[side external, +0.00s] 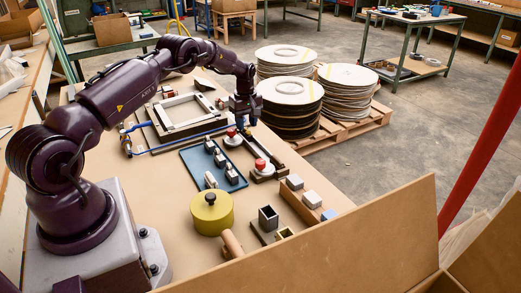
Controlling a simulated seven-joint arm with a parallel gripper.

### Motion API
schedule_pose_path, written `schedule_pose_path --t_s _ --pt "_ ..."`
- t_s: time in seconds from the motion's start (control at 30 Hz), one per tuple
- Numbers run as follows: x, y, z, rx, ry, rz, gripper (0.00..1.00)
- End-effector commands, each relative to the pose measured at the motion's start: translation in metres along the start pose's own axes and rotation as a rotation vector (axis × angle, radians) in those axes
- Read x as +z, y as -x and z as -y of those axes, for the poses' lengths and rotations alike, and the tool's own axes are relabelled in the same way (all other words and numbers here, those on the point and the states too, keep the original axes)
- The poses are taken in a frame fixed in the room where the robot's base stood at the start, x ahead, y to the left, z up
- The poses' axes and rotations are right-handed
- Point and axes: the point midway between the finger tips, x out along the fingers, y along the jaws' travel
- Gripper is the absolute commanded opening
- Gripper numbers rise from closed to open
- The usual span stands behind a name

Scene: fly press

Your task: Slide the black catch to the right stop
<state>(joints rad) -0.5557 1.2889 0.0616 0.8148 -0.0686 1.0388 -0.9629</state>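My gripper (243,123) points down over the far right part of the bench, at the far end of a narrow dark rail or slide (257,149). The black catch cannot be picked out clearly; a small dark piece right under the gripper may be it. The fingers are too small and dark to show whether they are open or shut, or whether they touch anything. A white disc with a red knob (231,132) is just left of the gripper. A second red knob (260,164) stands by the near end of the rail.
A blue tray (191,161) with several small metal blocks lies left of the rail. A yellow round pot (212,212) stands nearer. Wooden holders with grey blocks (294,182) are at the right. A light square frame (185,114) lies behind. Stacked discs (291,107) stand beyond the bench.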

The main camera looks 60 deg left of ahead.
Motion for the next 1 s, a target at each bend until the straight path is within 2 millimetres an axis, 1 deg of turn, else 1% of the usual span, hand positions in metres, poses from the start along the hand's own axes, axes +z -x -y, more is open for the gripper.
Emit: schedule_pose_path --t_s 0.1,0.53,0.7,1.0 --pt "0.000 0.009 0.000 0.001 0.000 -0.001 0.38" --pt "0.000 0.038 0.000 0.001 0.000 -0.001 0.38" --pt "0.000 0.043 0.000 0.000 0.000 0.000 0.38" --pt "0.000 0.043 0.000 0.000 -0.013 0.000 0.38"
